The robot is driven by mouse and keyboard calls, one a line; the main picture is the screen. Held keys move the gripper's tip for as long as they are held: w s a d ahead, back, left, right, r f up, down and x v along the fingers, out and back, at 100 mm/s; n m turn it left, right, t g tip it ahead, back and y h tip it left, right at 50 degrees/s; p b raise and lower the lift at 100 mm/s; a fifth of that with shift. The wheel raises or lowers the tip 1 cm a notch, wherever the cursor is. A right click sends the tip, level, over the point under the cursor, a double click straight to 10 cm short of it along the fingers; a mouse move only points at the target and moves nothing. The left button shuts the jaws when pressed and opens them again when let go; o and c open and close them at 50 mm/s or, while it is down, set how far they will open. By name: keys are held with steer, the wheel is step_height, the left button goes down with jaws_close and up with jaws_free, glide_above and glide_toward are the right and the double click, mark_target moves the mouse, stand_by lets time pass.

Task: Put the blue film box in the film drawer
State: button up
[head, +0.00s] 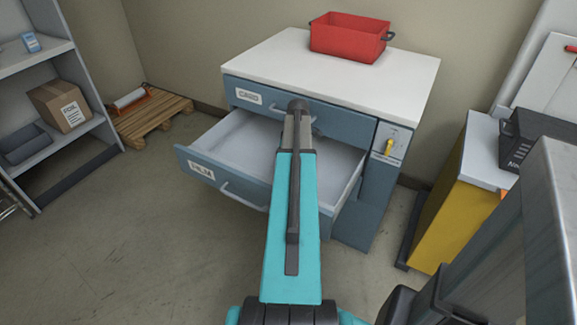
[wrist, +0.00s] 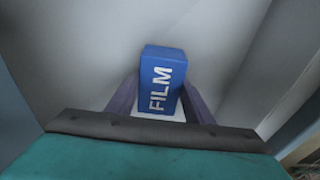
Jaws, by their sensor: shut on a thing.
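The blue film box (wrist: 162,65), marked FILM in white, is between the two fingers of my gripper (wrist: 161,88) in the wrist view. My gripper is shut on it. The film drawer (head: 182,160), labelled FILM, is pulled open below the upper drawer in the head view. My arm reaches over it, hiding the gripper's fingers and the box there. The drawer's pale interior (wrist: 75,60) lies behind the box in the wrist view. I cannot tell whether the box touches the drawer floor.
The closed upper drawer (head: 249,97) is labelled CARD. A red bin (head: 347,38) stands on the white cabinet top (head: 270,58). A yellow key or knob (head: 389,147) is on the cabinet's right. Shelves (head: 30,60) and a pallet (head: 150,118) are at left; a yellow cabinet (head: 455,220) is at right.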

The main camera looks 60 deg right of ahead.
steer(key=shift+f, duration=0.65)
steer(key=shift+f, duration=0.15)
steer(key=o, duration=1.3)
steer(key=shift+s+r, duration=0.25)
steer(key=shift+r, duration=1.8)
steer(key=shift+s+r, duration=0.25)
steer(key=shift+r, duration=1.75)
steer(key=shift+s+r, duration=0.25)
steer(key=shift+r, duration=1.8)
